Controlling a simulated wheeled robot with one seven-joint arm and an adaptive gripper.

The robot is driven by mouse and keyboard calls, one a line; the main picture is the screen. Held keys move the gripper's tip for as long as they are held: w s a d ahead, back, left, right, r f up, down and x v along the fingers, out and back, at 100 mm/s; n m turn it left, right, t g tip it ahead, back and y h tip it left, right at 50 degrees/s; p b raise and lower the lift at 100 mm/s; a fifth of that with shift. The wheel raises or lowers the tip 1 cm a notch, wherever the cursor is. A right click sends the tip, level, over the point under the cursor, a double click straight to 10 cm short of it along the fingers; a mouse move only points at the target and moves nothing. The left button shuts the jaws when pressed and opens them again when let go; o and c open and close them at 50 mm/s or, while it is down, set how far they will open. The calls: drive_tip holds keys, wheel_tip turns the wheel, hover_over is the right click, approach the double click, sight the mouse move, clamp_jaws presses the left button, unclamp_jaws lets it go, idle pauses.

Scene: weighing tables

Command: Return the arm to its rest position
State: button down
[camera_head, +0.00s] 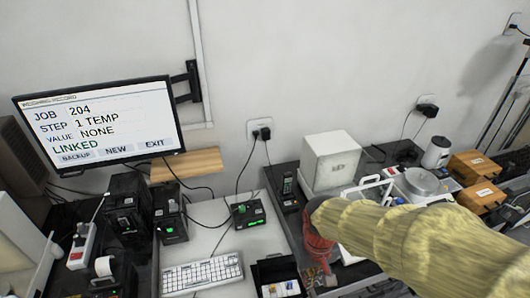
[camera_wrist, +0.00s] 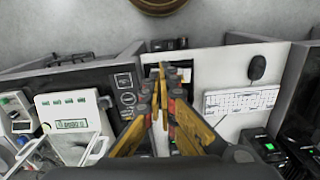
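My arm, in a yellow sleeve, reaches in from the lower right of the head view. My gripper (camera_head: 318,246) is at its end, above the black bench. In the wrist view my gripper (camera_wrist: 164,82) points away from the camera. Its orange and grey fingers come together, and I see nothing held between them. The fingertips appear in front of a small black tray (camera_wrist: 180,68) with pale papers, at a height I cannot tell.
A monitor (camera_head: 100,122) hangs at left on the wall. A keyboard (camera_head: 202,273) lies on the pale table. A white box (camera_head: 331,160) and a balance with a round pan (camera_head: 420,181) stand near my arm. Orange boxes (camera_head: 474,164) stand far right. A mouse (camera_wrist: 257,68) lies beside the keyboard.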

drive_tip(key=s+d+r+m+t+b, duration=0.1)
drive_tip(key=s+d+r+t, duration=0.2)
drive_tip(key=r, duration=0.4)
drive_tip(key=s+d+r+m+t+b, duration=0.1)
drive_tip(key=s+d+r, duration=0.3)
drive_tip(key=r, duration=0.4)
drive_tip(key=shift+d+t, duration=0.15)
drive_tip(key=shift+t, duration=0.75)
